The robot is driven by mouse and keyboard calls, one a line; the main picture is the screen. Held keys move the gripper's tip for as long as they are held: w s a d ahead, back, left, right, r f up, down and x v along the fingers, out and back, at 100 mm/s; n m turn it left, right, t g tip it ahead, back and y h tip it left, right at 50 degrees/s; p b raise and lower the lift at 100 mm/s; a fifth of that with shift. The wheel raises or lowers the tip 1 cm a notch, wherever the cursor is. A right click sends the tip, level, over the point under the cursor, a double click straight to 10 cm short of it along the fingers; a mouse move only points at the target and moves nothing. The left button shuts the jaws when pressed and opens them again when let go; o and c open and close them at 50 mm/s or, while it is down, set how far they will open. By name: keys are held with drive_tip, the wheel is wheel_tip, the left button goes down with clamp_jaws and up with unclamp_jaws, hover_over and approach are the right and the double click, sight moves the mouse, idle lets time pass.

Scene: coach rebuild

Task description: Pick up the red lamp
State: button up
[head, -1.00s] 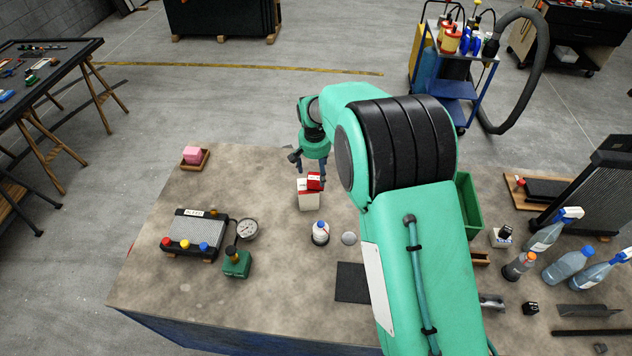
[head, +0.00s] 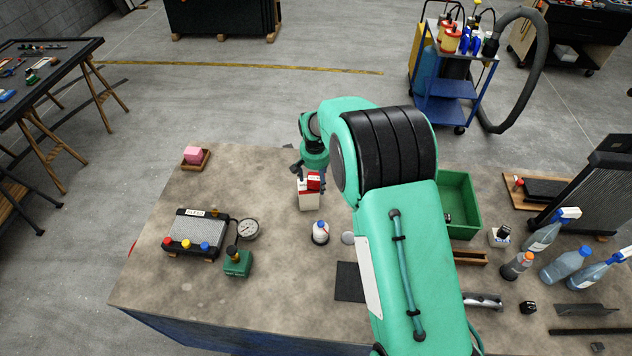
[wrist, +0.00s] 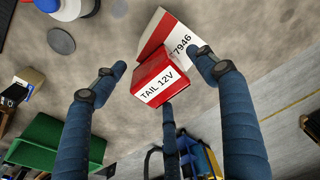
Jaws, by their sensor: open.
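The red lamp (wrist: 163,72) is a small red block with a white label reading "TAIL 12V". It lies at the top of a red and white carton (wrist: 182,38) marked "7946", and the lamp also shows in the head view (head: 314,181) at the carton's upper end. My gripper (wrist: 160,74) is open, with blue-grey fingers spread around the lamp, one to each side and one below it in the wrist view. I cannot tell whether any finger touches it. In the head view my gripper (head: 308,182) is just over the carton (head: 309,200), partly hiding it.
A white bottle with a blue cap (head: 320,232) stands close in front of the carton. A green bin (head: 460,190) is right of my arm. A pink block in a wooden tray (head: 193,157), a gauge (head: 248,229) and a dark box with knobs (head: 194,235) are left. Bench between is clear.

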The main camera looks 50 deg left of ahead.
sight(316, 175)
idle(0.3)
drive_tip(key=c, duration=1.5)
drive_tip(key=shift+c, duration=0.5)
drive_tip(key=shift+r, duration=0.7)
wheel_tip(316, 175, up, 2)
drive_tip(key=shift+b, duration=0.45)
drive_tip(key=s+d+b, duration=0.1)
drive_tip(key=s+d, duration=0.3)
drive_tip(key=d, duration=0.3)
drive_tip(key=s+d+r+b, duration=0.1)
drive_tip(key=s+d, duration=0.2)
drive_tip(key=d, duration=0.4)
drive_tip(key=shift+s+r, duration=0.3)
drive_tip(key=shift+s, duration=0.1)
